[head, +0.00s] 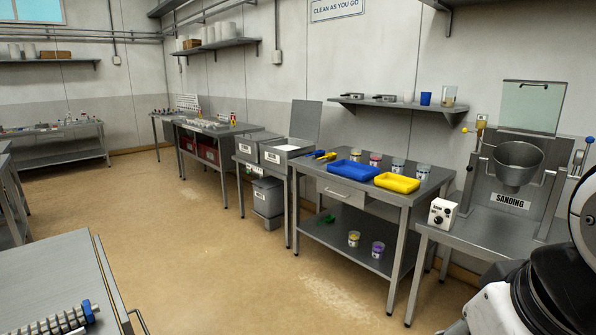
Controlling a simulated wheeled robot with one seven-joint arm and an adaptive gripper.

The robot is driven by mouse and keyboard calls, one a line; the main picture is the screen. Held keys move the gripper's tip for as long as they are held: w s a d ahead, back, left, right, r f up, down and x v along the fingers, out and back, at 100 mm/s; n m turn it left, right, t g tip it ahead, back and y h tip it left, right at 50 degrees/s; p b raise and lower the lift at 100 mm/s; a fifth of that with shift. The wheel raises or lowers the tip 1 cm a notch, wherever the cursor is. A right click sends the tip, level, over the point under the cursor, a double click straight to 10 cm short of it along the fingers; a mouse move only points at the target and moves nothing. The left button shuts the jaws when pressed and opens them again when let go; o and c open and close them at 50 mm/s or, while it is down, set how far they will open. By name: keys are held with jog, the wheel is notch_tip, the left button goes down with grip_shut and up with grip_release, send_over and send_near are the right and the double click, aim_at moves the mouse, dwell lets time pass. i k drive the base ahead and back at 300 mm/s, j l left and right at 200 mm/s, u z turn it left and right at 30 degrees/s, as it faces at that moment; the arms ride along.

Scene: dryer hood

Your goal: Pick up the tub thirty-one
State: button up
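Several small clear tubs with coloured contents stand along the back of the middle steel table, including one with a reddish top (375,159), one further right (398,165) and one at the right end (423,172). On the table's lower shelf stand a tub with yellow contents (354,239) and a tub with purple contents (378,250). Their labels are too small to read, so I cannot tell which tub is thirty-one. My gripper is not in view; only part of my arm shows at the lower right.
The steel table (340,210) also holds a blue tray (353,171) and a yellow tray (397,182). A sanding station (510,170) and control box (442,212) are to its right. Lidded bins (283,150) stand left. The floor in front is clear.

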aim_at(356, 154)
jog(key=i, duration=4.15)
jog(key=i+l+u, duration=0.15)
jog(key=i+u, duration=0.3)
jog(key=i, duration=0.55)
